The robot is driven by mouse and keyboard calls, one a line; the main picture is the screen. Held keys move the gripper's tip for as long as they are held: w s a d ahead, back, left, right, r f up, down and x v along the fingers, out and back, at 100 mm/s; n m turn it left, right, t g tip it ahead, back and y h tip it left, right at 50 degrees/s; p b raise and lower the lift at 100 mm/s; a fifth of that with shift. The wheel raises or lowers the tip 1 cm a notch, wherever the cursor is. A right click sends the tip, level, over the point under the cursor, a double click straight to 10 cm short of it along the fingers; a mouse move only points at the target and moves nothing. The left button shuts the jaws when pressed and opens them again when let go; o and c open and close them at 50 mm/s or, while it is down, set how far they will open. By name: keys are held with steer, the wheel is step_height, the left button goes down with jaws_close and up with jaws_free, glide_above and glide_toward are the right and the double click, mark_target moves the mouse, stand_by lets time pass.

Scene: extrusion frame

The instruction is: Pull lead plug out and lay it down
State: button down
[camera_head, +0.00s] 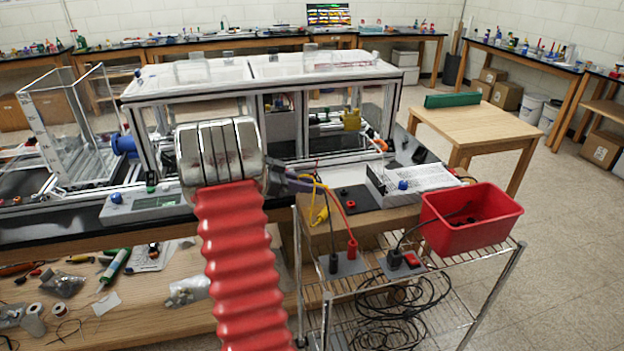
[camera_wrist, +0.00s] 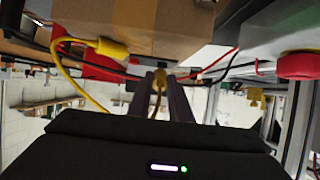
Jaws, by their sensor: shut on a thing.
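My gripper (camera_head: 310,187) is shut on a yellow lead plug (camera_wrist: 160,79), which shows between its two dark fingers in the wrist view. The fingers hide most of this plug in the head view. A yellow lead runs from the fingers to a second yellow plug (camera_head: 322,215) at the front of the brown box (camera_head: 378,220). That second plug also shows in the wrist view (camera_wrist: 112,48). A red plug (camera_head: 352,248) and a black plug (camera_head: 333,263) stand upright in a grey plate (camera_head: 350,268) on the wire shelf. Whether the held plug touches a socket cannot be told.
A red bin (camera_head: 478,215) stands right of the box. Another grey plate (camera_head: 403,269) holds a black plug. Coiled black cables (camera_head: 390,305) lie below. Red and black leads hang close to my fingers.

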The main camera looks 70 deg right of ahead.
steer(key=shift+f, duration=1.5)
steer(key=c, duration=1.5)
jaws_free()
steer(key=shift+c, duration=0.2)
steer(key=v, duration=1.3)
steer(key=shift+w+a+r, duration=0.15)
steer(key=shift+w+a, duration=0.05)
steer(key=shift+w, duration=0.1)
